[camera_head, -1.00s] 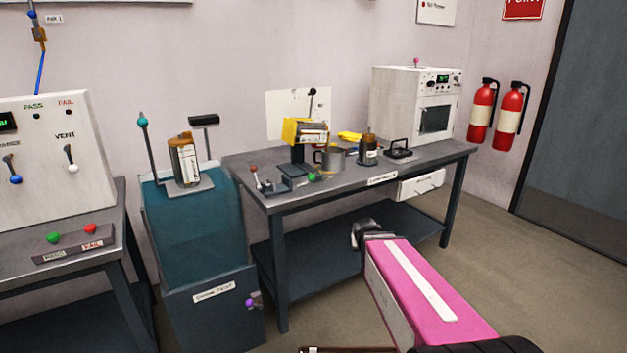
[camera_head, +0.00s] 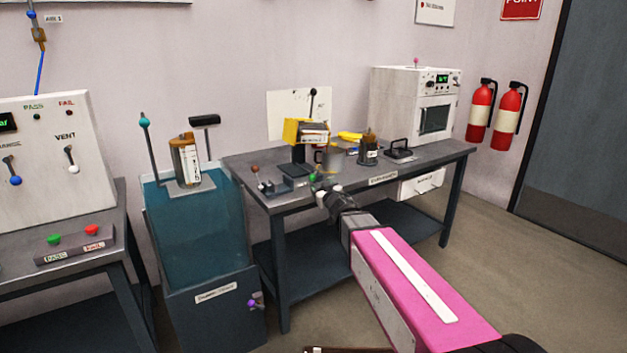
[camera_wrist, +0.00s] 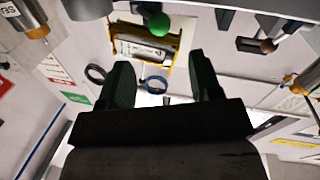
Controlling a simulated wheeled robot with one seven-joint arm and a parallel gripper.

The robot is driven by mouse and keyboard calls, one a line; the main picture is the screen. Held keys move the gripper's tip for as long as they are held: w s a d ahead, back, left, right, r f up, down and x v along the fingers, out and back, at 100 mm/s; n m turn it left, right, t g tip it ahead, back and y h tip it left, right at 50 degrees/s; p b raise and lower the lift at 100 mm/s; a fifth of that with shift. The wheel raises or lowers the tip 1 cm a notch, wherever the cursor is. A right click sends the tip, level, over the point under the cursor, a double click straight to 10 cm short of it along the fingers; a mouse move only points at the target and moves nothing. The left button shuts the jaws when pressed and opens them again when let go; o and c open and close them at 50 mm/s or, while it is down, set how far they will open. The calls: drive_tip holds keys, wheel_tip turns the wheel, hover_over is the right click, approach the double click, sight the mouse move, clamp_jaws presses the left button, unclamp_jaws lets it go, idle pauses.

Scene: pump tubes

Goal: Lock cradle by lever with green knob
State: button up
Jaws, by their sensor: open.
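In the wrist view the green knob (camera_wrist: 158,25) is just beyond the gap between my fingers. A lever with a brown knob (camera_head: 254,169) stands at the fixture's left; its knob also shows in the wrist view (camera_wrist: 267,46). My gripper (camera_head: 329,196) is just right of and below the green knob, open and empty. Its fingers (camera_wrist: 160,62) stand apart in the wrist view; contact with the knob is not visible.
A yellow holder (camera_head: 297,131) with a labelled part stands behind the fixture. A teal tank (camera_head: 195,225) stands left of the bench. The floor in front is clear.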

sight(314, 179)
drive_tip(key=x, duration=0.9)
drive_tip(key=shift+d, duration=0.1)
clamp_jaws()
